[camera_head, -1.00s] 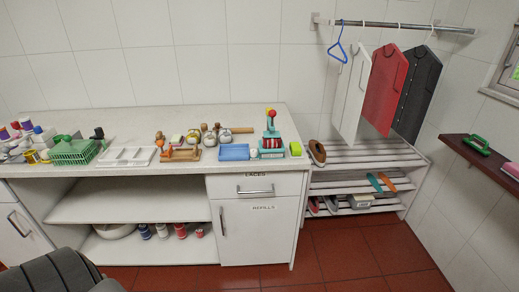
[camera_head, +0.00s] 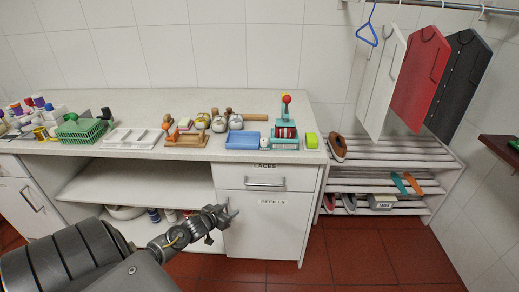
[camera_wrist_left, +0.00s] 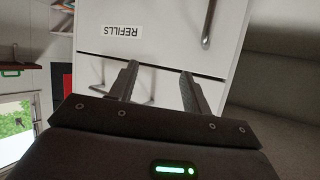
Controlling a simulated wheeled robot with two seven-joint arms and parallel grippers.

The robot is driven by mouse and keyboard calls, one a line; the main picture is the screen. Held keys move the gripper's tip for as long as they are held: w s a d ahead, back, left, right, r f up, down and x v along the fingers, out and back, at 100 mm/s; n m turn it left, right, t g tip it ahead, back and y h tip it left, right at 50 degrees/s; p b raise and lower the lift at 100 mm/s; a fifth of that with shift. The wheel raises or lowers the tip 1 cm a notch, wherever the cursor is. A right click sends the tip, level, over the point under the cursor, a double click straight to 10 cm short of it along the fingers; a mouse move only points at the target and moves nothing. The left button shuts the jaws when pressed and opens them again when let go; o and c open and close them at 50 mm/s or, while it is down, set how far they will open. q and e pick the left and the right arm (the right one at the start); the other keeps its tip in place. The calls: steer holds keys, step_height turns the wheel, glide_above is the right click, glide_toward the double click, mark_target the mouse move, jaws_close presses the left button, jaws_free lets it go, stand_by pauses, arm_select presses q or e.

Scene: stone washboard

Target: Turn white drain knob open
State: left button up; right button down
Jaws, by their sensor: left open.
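I cannot make out a white drain knob in either view. My left gripper (camera_head: 226,213) is in front of the white cabinet door (camera_head: 248,235), below the counter top. In the left wrist view the fingers of this gripper (camera_wrist_left: 158,72) are spread apart with nothing between them. The cabinet front (camera_wrist_left: 135,22) with an upside-down REFILLS label and a metal handle (camera_wrist_left: 209,25) lies beyond the fingertips. My right gripper is not in view.
The counter (camera_head: 265,98) carries a green basket (camera_head: 82,131), a white tray (camera_head: 130,138), a blue tray (camera_head: 243,140) and a teal device (camera_head: 285,133). A slatted shoe rack (camera_head: 400,150) stands at right under hanging boards (camera_head: 420,78). Red floor (camera_head: 375,255) is open in front.

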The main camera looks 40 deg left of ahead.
arm_select(q)
steer(key=w+r+t+h, duration=0.1)
steer(key=w+r+t, duration=0.3)
steer(key=r, duration=1.1)
steer(key=m+t+h+b, duration=0.1)
steer(key=m+h, duration=0.1)
glide_toward(264, 142)
steer(key=w, duration=0.7)
steer(key=shift+a+p, duration=0.25)
steer(key=shift+p, duration=0.05)
steer(key=shift+w, duration=0.6)
steer(key=shift+w+f, duration=0.1)
steer(key=shift+w, duration=0.05)
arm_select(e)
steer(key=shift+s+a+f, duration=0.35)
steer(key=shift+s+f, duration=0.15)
